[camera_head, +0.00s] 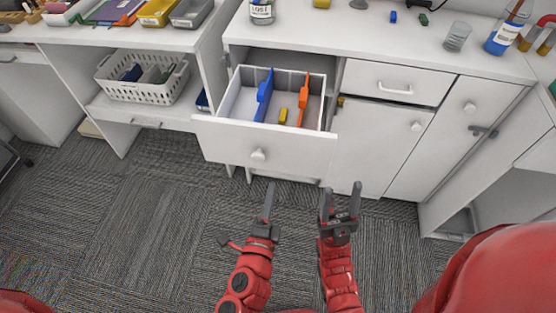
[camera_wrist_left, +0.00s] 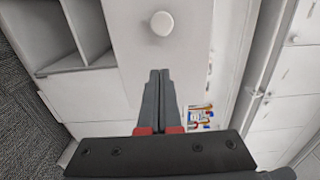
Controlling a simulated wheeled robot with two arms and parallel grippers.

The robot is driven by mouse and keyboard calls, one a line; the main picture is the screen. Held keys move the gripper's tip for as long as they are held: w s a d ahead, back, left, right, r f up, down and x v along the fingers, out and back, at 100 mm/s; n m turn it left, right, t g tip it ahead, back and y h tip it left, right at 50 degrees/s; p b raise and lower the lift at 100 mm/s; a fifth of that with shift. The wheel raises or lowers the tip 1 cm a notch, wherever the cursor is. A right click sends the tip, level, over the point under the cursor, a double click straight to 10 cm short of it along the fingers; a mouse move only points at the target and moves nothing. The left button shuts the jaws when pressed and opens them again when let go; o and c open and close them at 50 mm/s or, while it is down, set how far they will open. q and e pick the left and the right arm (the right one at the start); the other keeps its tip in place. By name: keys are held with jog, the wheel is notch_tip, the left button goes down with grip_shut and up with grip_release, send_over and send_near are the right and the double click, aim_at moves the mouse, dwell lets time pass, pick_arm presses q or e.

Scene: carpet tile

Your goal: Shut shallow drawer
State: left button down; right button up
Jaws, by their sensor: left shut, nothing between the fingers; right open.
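The shallow drawer (camera_head: 210,140) is pulled out of the white cabinet, with a round white knob (camera_head: 258,155) on its front. Inside it are a blue item (camera_head: 264,92), an orange item (camera_head: 304,98) and a small yellow block (camera_head: 283,116). My left gripper (camera_head: 270,188) is shut and empty, below the drawer front in the head view. In the left wrist view the shut fingers (camera_wrist_left: 160,75) point toward the knob (camera_wrist_left: 162,23), apart from it in the picture. My right gripper (camera_head: 341,187) is open and empty, below and right of the drawer front.
A closed drawer (camera_head: 395,82) with a bar handle is to the right, above a closed door (camera_head: 385,135). A white basket (camera_head: 142,78) stands on a shelf at left. The countertop (camera_head: 300,30) holds bottles and a glass (camera_head: 457,36). The carpet (camera_head: 130,210) in front is clear.

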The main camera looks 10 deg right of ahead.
aim_at(280, 155)
pick_arm(q)
jog(key=p+x, duration=0.2)
jog(key=x, duration=0.6)
jog(key=shift+w+d+f, duration=0.1)
jog(key=shift+w+d, duration=0.05)
jog(key=shift+w, duration=0.25)
jog(key=shift+w, duration=0.15)
